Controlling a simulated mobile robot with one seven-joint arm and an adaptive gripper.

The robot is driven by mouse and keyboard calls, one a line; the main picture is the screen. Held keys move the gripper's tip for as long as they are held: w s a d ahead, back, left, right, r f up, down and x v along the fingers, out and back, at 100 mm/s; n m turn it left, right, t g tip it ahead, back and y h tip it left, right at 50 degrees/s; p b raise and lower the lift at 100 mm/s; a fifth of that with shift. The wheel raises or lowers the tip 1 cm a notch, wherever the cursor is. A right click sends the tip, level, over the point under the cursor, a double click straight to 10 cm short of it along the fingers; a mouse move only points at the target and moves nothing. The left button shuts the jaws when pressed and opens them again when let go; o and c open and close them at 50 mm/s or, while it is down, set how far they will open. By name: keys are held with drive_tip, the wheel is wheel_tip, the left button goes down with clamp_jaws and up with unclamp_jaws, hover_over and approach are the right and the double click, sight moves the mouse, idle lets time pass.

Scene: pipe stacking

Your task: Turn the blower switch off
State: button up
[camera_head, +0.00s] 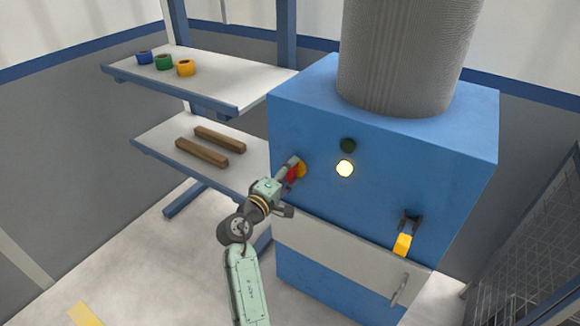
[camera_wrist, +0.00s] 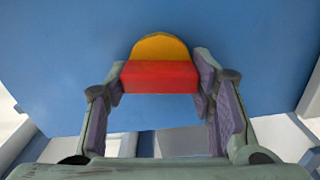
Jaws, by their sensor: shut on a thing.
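The blower is a blue cabinet (camera_head: 385,205) with a wide grey ribbed duct on top. Its switch has a red handle (camera_wrist: 160,77) on a yellow round base (camera_wrist: 160,47); in the head view the yellow base (camera_head: 302,169) shows beside my gripper (camera_head: 292,172). In the wrist view my gripper (camera_wrist: 160,82) has its two fingers on either side of the red handle, shut on it. The handle lies level across the wrist picture. A yellow-white lamp (camera_head: 344,168) on the cabinet is lit, and a dark green lamp (camera_head: 348,145) above it is unlit.
A yellow-handled tool (camera_head: 403,244) hangs in a black holder at the cabinet's right. A grey panel with a handle (camera_head: 399,290) is below. Left shelves hold tape rolls (camera_head: 164,62) and two brown bars (camera_head: 202,152). A mesh fence (camera_head: 510,240) stands at right.

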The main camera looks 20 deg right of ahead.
drive_tip(key=shift+n+p, duration=0.5)
drive_tip(key=shift+n, duration=0.3)
drive_tip(key=o, duration=1.2)
drive_tip(key=shift+c, duration=0.2)
drive_tip(key=v, duration=1.2)
